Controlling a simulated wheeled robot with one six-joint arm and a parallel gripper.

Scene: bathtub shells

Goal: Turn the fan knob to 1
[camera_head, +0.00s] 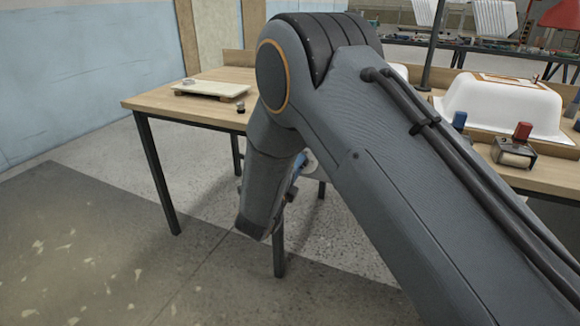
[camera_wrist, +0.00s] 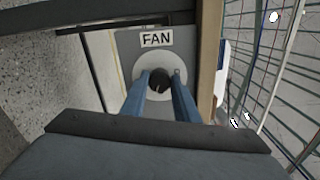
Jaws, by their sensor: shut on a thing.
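In the wrist view, a grey panel (camera_wrist: 197,46) carries a white label reading FAN (camera_wrist: 157,38). Below the label is a pale round dial with the dark fan knob (camera_wrist: 159,79) at its middle. My gripper (camera_wrist: 160,82) has its two blue fingers on either side of the knob and is shut on it. The dial's numbers and the knob's setting cannot be made out. In the head view, my arm hides the knob, and the gripper is mostly hidden behind it.
A wooden table (camera_head: 135,103) with dark legs holds a pale board (camera_head: 210,89). A white tub shell (camera_head: 505,104) and a red-topped tool (camera_head: 522,131) are at right.

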